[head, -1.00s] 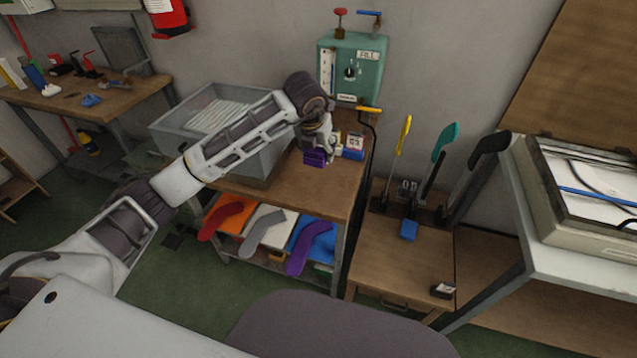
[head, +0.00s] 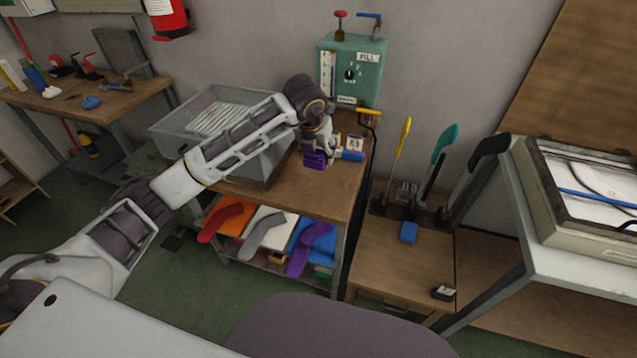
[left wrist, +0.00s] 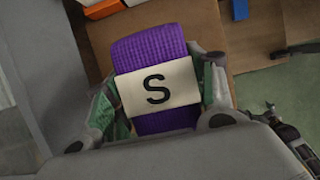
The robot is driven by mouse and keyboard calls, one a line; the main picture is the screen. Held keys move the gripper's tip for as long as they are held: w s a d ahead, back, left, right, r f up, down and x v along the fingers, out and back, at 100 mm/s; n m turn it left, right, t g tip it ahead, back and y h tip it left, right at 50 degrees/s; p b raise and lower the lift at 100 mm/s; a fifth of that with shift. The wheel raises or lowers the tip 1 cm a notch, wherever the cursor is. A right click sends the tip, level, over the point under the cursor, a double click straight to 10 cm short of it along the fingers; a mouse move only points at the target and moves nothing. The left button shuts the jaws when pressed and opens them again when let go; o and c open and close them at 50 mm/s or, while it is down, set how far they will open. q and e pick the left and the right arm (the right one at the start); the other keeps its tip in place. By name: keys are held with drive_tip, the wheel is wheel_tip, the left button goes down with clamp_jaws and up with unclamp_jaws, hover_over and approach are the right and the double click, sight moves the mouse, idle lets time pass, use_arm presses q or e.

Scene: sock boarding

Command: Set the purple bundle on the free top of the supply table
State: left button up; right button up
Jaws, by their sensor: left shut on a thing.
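The purple bundle (head: 315,160) is a folded ribbed purple textile with a white band marked S, which shows in the left wrist view (left wrist: 155,50). My left gripper (head: 320,148) is shut on it, with one finger at each side of the bundle in the left wrist view (left wrist: 158,92). It is over the back right part of the wooden supply table top (head: 300,195), left of a blue bundle with a white label (head: 353,155). I cannot tell whether the purple bundle touches the wood. My right gripper is not in view.
A grey bin (head: 177,142) fills the table's left part. A green machine (head: 352,70) stands behind. Bare wood lies in front of the bundle. Red, grey and purple (head: 298,258) socks lie on the shelf below. A lower side table (head: 395,265) stands to the right.

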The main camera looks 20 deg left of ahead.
use_arm(q)
hover_over(320, 181)
drive_tip(key=s, duration=0.2)
drive_tip(key=f, duration=0.6)
drive_tip(key=shift+w, duration=0.2)
drive_tip(key=shift+f, duration=1.95)
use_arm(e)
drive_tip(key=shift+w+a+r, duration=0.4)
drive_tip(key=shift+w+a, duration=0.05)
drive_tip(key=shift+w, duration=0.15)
use_arm(q)
drive_tip(key=shift+f+b, duration=0.1)
drive_tip(key=shift+b, duration=0.25)
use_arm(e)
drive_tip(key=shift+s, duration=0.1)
use_arm(q)
drive_tip(key=o, duration=1.1)
drive_tip(key=shift+o, duration=0.2)
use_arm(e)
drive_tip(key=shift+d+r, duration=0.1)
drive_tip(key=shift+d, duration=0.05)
